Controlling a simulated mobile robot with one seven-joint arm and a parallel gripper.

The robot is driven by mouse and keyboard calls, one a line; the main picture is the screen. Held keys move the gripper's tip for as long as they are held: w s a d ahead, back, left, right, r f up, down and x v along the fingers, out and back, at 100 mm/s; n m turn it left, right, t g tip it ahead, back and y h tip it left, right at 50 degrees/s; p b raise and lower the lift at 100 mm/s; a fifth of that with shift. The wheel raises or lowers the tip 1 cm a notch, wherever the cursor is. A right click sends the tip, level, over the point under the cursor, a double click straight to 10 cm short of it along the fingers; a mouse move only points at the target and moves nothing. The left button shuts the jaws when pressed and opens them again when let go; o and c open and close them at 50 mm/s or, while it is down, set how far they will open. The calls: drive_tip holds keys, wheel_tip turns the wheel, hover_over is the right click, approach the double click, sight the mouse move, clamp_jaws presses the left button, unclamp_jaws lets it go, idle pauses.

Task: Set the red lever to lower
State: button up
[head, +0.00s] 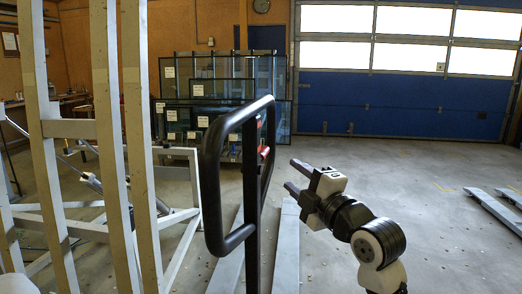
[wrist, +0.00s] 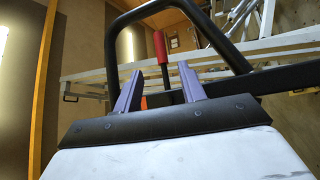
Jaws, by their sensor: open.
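The red lever (head: 264,152) shows as a small red piece on the black tubular handle frame (head: 212,185), partly hidden by the tubing in the head view. In the wrist view the red grip of the lever (wrist: 160,47) points up, with a dark rod below it, inside the black tube loop (wrist: 112,58). My gripper (head: 292,175) is to the right of the black frame, with its fingers pointing left towards it. Its two purple fingers (wrist: 160,68) are open and apart, and the lever appears between them in the picture. I see no clear contact with the lever.
Pale steel uprights (head: 140,150) fill the left of the head view. Framed glass panes (head: 222,88) stand behind the handle. Low grey rails (head: 286,250) run along the floor, and open floor (head: 440,215) lies to the right.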

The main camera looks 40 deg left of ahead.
sight(267, 152)
drive_tip(key=p+x, duration=0.3)
drive_tip(key=x, duration=0.9)
drive_tip(key=shift+a+r+p, duration=0.1)
drive_tip(key=shift+a+p, duration=0.05)
drive_tip(key=shift+p, duration=0.2)
drive_tip(key=shift+w+a, duration=0.3)
drive_tip(key=shift+a, duration=0.35)
drive_tip(key=shift+c, duration=0.3)
clamp_jaws()
